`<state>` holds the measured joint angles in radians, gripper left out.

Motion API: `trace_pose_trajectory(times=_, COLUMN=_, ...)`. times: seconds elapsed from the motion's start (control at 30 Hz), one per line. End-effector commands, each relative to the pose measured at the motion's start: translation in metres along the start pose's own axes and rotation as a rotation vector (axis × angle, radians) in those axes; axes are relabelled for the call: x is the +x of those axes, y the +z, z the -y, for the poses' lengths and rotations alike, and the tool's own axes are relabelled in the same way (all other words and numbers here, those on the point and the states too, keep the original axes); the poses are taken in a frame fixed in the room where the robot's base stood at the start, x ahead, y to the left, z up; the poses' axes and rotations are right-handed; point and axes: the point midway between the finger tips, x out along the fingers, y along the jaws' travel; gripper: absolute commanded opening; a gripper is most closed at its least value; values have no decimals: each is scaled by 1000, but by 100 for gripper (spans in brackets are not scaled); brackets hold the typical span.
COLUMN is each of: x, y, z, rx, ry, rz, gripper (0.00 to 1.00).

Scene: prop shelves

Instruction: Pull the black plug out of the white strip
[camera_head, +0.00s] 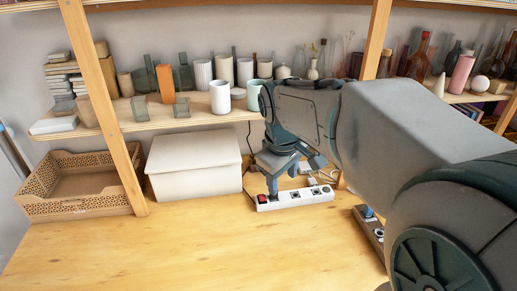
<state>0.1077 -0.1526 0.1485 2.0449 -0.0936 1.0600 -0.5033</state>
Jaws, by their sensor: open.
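The white strip (304,197) lies on the wooden tabletop near the back, with a red switch (262,199) at its left end. Dark marks show along its top, but they are too small to tell apart. I cannot make out the black plug for certain; my gripper and wrist cover part of the area above and behind the strip. My gripper (282,184) points down at the left half of the strip, with its fingers open. One blue-grey finger comes down close to the strip by the switch; whether it touches is unclear.
A white lidded box (194,166) stands left of the strip, and a perforated crate (80,207) farther left. A dark strip (371,232) lies at right, partly behind my arm. A shelf (180,119) of vases runs above. The front tabletop (170,255) is clear.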

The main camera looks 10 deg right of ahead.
Motion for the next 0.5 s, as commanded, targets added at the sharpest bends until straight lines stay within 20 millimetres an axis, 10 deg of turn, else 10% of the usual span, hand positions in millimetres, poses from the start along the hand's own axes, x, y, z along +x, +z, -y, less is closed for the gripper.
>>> trace_pose_trajectory(times=0.5, x=110, y=-122, z=-88, rx=-662, ry=-123, rz=62, gripper=49)
